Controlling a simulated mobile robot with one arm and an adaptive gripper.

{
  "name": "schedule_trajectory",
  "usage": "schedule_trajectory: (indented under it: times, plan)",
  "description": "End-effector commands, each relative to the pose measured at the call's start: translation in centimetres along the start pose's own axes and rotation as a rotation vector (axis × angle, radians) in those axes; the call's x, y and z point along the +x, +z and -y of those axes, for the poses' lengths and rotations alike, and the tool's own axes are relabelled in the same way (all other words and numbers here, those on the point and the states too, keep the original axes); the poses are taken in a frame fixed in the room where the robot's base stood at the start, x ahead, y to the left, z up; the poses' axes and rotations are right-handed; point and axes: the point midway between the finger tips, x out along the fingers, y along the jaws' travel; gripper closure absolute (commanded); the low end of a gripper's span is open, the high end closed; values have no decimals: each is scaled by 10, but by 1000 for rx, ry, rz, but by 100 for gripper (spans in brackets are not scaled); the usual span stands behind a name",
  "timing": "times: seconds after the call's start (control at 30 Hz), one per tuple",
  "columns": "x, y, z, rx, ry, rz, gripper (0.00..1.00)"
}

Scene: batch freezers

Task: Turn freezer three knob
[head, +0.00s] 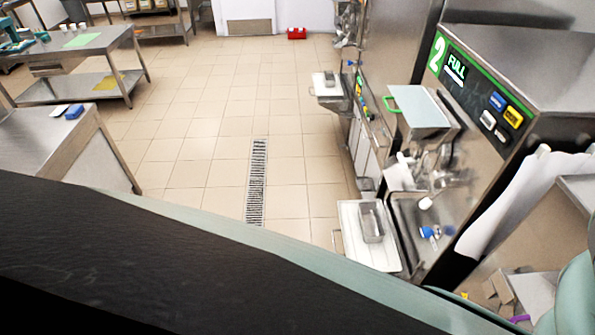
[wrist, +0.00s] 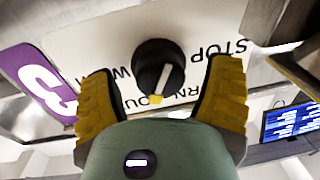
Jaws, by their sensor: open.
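The freezer three knob (wrist: 157,68) shows in the wrist view as a round black dial with a pale pointer line. It sits on a white label plate (wrist: 105,42) that appears upside down, with the word STOP to its right and other partly hidden lettering. A purple patch with a white 3 (wrist: 38,80) is at the left. My gripper (wrist: 165,95) is open, with its yellow ridged fingers on either side of the knob. Whether the fingers touch the knob cannot be told. In the head view, neither the knob nor the gripper can be made out.
In the head view, freezer 2 (head: 470,90) stands at the right with a tray (head: 352,235) at its front. Steel tables (head: 85,50) stand at the left. The tiled floor (head: 200,150) between is clear, with a drain grate (head: 256,185). A blue screen (wrist: 290,122) shows in the wrist view.

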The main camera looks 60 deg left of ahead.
Motion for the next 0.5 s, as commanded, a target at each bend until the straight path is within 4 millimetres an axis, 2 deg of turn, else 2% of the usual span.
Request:
schedule_trajectory:
  times: [0.27, 0.3, 0.5]
  plan:
    - [2, 0, -1, -1, 2, 0, 21]
    - [2, 0, -1, -1, 2, 0, 18]
    - [2, 0, -1, 0, 2, 0, 39]
